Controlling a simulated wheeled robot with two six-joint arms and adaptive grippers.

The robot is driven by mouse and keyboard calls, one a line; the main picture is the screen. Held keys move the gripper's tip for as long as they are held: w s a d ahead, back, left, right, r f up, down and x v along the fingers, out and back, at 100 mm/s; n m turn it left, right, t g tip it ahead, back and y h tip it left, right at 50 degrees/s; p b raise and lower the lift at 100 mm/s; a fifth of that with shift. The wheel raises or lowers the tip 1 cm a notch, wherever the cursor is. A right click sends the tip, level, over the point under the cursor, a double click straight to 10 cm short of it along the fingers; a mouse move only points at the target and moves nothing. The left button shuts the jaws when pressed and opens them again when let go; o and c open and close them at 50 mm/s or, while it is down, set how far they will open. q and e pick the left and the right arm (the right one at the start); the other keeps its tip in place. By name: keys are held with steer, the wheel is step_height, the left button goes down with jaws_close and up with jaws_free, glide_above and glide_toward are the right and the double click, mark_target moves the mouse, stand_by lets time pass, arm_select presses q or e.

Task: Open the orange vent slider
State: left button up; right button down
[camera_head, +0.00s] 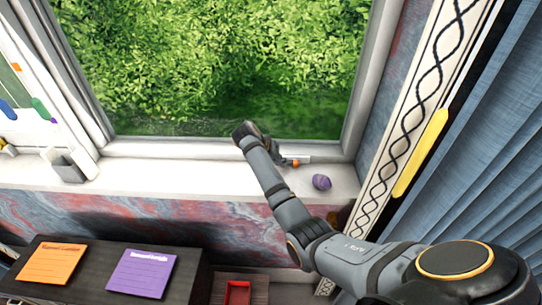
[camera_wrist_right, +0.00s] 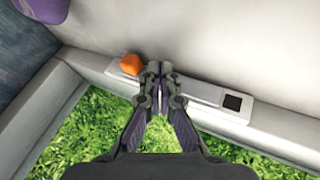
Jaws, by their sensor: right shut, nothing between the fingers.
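The orange vent slider (camera_head: 296,162) is a small knob on a pale strip at the bottom of the window frame. In the right wrist view, the orange slider (camera_wrist_right: 131,64) sits at the left end of the white vent plate (camera_wrist_right: 205,93), which has a dark square at its other end. My right gripper (camera_head: 283,160) is at the vent in the head view. In the wrist view, my right gripper (camera_wrist_right: 160,68) is shut and empty, its fingertips over the plate just right of the orange slider. Whether they touch it I cannot tell. My left gripper is out of view.
A purple round object (camera_head: 321,182) lies on the white sill right of the vent. A grey holder (camera_head: 66,168) stands on the sill at left. Orange (camera_head: 50,263) and purple (camera_head: 141,274) notes lie on a dark box below. Blue curtains (camera_head: 480,150) hang at right.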

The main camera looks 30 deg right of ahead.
mark_target(296, 163)
steer(key=shift+s+d+r, duration=0.15)
steer(key=shift+s+d, duration=0.35)
steer(key=shift+d, duration=0.1)
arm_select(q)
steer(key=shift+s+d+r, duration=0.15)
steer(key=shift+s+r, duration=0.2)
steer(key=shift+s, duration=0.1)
arm_select(e)
steer(key=shift+d, duration=0.1)
steer(key=d+p, duration=0.1)
steer(key=s+d+p, duration=0.1)
steer(key=shift+s+r+p, duration=0.1)
steer(key=shift+r+p, duration=0.1)
steer(key=shift+p, duration=0.1)
steer(key=shift+s+d+f, duration=0.15)
steer(key=shift+s+d, duration=0.05)
steer(key=shift+f, duration=0.15)
steer(key=shift+a, duration=0.1)
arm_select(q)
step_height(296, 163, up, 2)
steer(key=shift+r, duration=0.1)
arm_select(e)
steer(key=w+v, duration=0.1)
steer(key=v, duration=1)
steer(key=shift+s+r, duration=0.45)
steer(key=shift+s, duration=0.05)
